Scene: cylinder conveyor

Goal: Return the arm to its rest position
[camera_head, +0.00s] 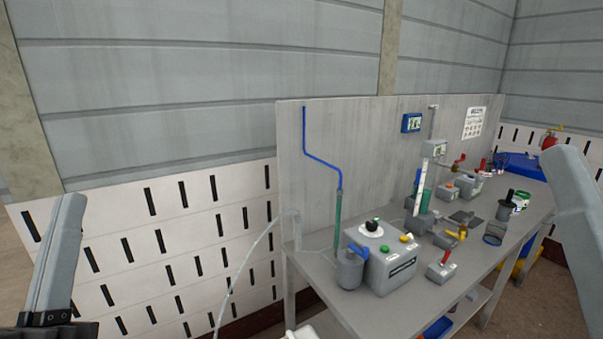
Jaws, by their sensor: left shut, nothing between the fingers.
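My left arm, a grey link, stands at the left edge of the head view. Dark parts of my left gripper (48,326) show at its lower end, cut off by the bottom edge. It is shut with nothing seen in it, well left of the workbench and touching nothing that I can see. A grey link of my right arm comes in at the right edge. My right gripper is out of view.
A long grey workbench (330,294) with a back panel (370,140) runs to the right. On it stand a grey box (392,265), a blue-topped canister (350,270) and several small devices. A pale hose (245,255) hangs off its left end. Blue containers (517,165) are at the far right.

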